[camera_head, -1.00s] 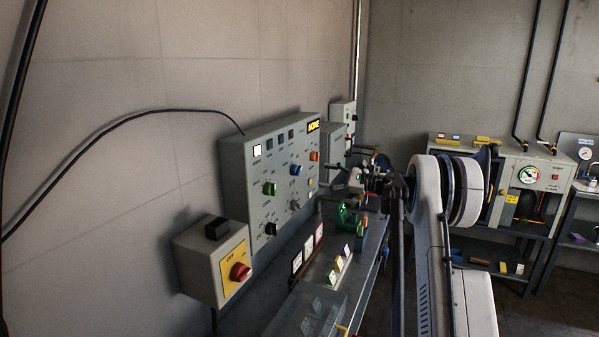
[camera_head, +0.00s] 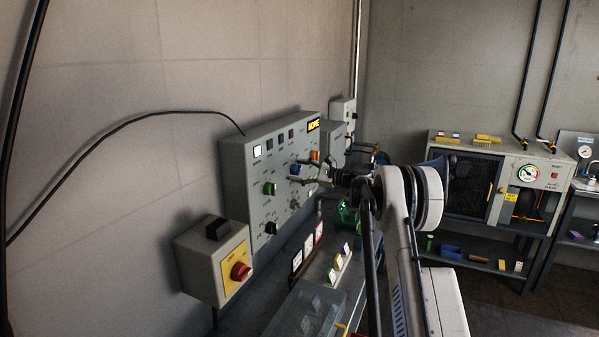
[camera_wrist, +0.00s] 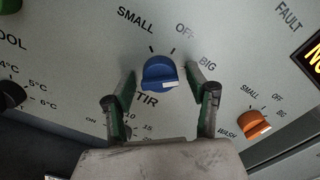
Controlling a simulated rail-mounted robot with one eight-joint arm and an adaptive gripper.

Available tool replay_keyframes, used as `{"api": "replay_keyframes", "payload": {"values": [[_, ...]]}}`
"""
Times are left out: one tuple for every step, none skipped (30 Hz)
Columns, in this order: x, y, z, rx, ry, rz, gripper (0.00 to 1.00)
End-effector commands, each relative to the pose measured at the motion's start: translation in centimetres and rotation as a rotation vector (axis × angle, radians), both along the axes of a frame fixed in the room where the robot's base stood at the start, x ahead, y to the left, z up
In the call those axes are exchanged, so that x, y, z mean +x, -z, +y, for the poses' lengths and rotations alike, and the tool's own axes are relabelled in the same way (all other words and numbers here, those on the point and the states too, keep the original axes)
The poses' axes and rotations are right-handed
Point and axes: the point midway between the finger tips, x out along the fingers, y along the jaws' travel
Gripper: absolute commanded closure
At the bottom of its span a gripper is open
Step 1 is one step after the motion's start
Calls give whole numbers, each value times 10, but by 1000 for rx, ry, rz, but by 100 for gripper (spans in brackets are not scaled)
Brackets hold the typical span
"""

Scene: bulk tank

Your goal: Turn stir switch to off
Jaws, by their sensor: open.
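The stir switch is a blue knob (camera_wrist: 160,74) on the grey control panel, with SMALL, OFF and BIG marked around its upper side and a partly covered label ending in "TIR" below. I cannot tell for sure which mark it points at. In the head view the blue knob (camera_head: 295,169) is at the panel's middle right. My gripper (camera_wrist: 163,82) is open, with one finger on each side of the knob and a visible gap. In the head view my gripper (camera_head: 303,174) is close to the panel face (camera_head: 255,212).
An orange wash knob (camera_wrist: 254,123) is right of the stir knob, and a black knob (camera_wrist: 10,94) is at the left edge. A box with a red rotary switch (camera_head: 240,271) hangs nearer on the wall. Small cards (camera_head: 338,262) stand on the bench below.

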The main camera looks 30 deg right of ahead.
Motion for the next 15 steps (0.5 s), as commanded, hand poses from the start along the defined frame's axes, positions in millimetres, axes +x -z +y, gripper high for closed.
{"api": "replay_keyframes", "payload": {"values": [[0,0,0,0,0,0,48],[0,0,0,0,0,0,49],[0,0,0,0,0,0,54],[0,0,0,0,0,0,58],[0,0,0,0,0,0,62],[0,0,0,0,0,0,68],[0,0,0,0,0,0,72],[0,0,0,0,0,0,76],[0,0,0,0,0,0,81],[0,0,0,0,0,0,85],[0,0,0,0,0,0,89],[0,0,0,0,0,0,93],[0,0,0,0,0,0,93],[0,0,0,-1,0,-1,93],[0,0,0,-2,0,-2,93]]}}
